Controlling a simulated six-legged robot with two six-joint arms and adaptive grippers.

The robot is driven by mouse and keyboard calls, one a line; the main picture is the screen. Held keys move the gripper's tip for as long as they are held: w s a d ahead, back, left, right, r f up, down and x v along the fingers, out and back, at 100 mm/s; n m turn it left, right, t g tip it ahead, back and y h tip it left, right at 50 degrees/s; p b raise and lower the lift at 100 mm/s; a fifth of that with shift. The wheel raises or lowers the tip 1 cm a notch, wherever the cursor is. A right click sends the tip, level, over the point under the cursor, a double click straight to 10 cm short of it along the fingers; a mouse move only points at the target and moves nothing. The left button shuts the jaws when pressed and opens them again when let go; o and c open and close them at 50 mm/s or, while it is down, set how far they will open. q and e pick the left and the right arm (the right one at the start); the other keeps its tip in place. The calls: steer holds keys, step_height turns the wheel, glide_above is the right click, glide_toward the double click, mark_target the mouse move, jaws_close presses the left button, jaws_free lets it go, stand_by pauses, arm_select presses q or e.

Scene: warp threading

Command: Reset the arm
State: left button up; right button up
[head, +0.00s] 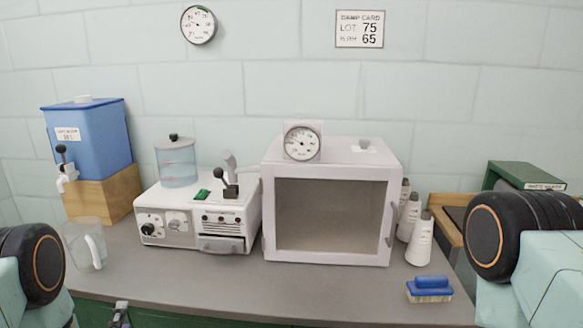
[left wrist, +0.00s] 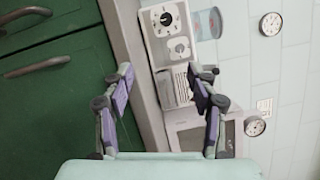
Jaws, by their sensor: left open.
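My left gripper (left wrist: 160,84) is open in the left wrist view, with its two purple-padded fingers spread apart and nothing between them. In the head view only a small part of it (head: 120,314) shows at the bottom edge, in front of the green cabinet below the counter. My right gripper is in neither view; only a part of my right arm shows at the right edge of the head view.
The grey counter (head: 330,299) holds a clear jug (head: 86,245), a blue water tank (head: 90,140), a white control unit (head: 188,232), a glass-fronted cabinet (head: 330,215), white bottles (head: 420,242) and a blue brush (head: 429,289). Its front middle is clear.

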arm_select(q)
steer(key=s+d+f+n+g+h+b, duration=0.1)
steer(key=s+d+f+n+g+h, duration=0.15)
steer(key=s+f+n+g, duration=0.45)
steer(key=s+d+f+n+g+h, duration=0.1)
steer(key=s+d+f+n+g, duration=0.35)
steer(key=f, duration=0.45)
steer(key=s+d+f+n+g+b, duration=0.1)
steer(key=s+d+n+g+b, duration=0.1)
steer(key=s, duration=0.9)
steer(key=s+d+f+n+g+h+b, duration=0.1)
steer(key=s+d+f+n+g+b, duration=0.1)
steer(key=s, duration=0.9)
steer(key=d+n+g+b, duration=0.1)
steer(key=d+n+g, duration=0.1)
steer(key=d, duration=0.1)
steer(key=shift+s+d+f+g, duration=0.15)
steer(key=shift+s+f+g, duration=0.1)
steer(key=shift+g, duration=0.1)
